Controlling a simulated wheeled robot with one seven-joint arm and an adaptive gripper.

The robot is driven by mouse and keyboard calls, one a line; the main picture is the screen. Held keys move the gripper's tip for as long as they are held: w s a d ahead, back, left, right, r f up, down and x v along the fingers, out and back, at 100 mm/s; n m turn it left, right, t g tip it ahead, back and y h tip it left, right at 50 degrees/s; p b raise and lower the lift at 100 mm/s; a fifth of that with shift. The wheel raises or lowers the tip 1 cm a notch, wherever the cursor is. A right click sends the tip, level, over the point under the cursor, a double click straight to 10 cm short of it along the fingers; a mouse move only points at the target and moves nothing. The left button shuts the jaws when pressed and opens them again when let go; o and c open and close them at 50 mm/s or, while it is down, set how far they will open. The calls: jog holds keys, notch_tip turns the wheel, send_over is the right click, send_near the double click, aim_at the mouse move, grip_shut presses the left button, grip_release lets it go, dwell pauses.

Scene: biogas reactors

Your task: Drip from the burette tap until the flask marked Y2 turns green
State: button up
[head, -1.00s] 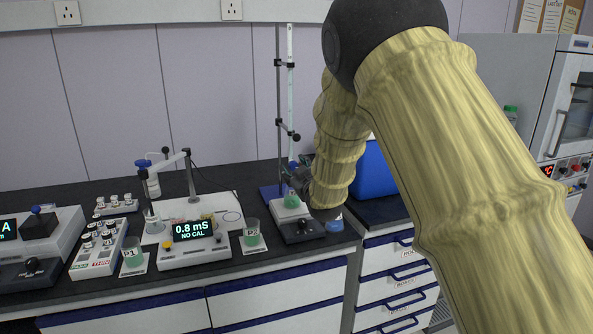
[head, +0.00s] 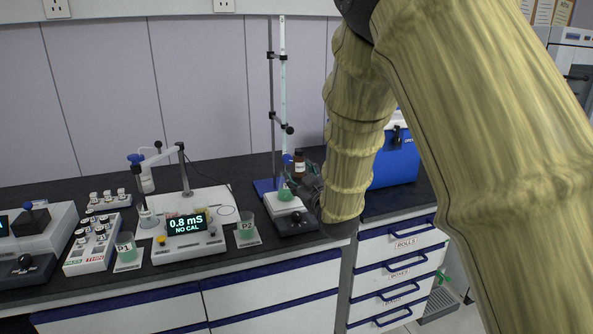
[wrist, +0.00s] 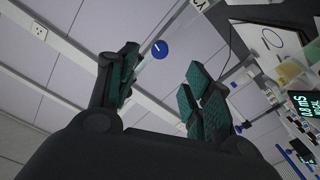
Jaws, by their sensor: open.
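The burette (head: 282,85) stands upright on a stand with a blue base. Its blue tap (head: 287,159) is low on the tube. Below it, a small flask (head: 285,194) with green liquid sits on a white-topped stirrer (head: 297,222); no Y2 mark is legible on it. My gripper (head: 305,185) is just right of the flask and below the tap, partly hidden by my arm. In the wrist view my gripper (wrist: 160,88) is open and empty. A blue disc with a white line (wrist: 160,49) shows between and beyond the fingers, apart from them; it looks like the tap.
Beakers P1 (head: 126,247) and P2 (head: 246,229) flank the meter (head: 190,235), which reads 0.8 mS, NO CAL. A brown bottle (head: 299,162) stands behind my gripper. A blue box (head: 396,160) is to the right. Vial racks stand at left.

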jog(key=shift+v, duration=0.95)
jog(key=m+t+y+b, duration=0.1)
jog(key=m+t+b, duration=0.3)
jog(key=m, duration=0.2)
send_near(288, 161)
jog(key=shift+w, duration=0.5)
jog(key=p+x, duration=0.1)
jog(key=x, duration=0.9)
jog(key=shift+s+r, duration=0.1)
jog(key=shift+r, duration=0.05)
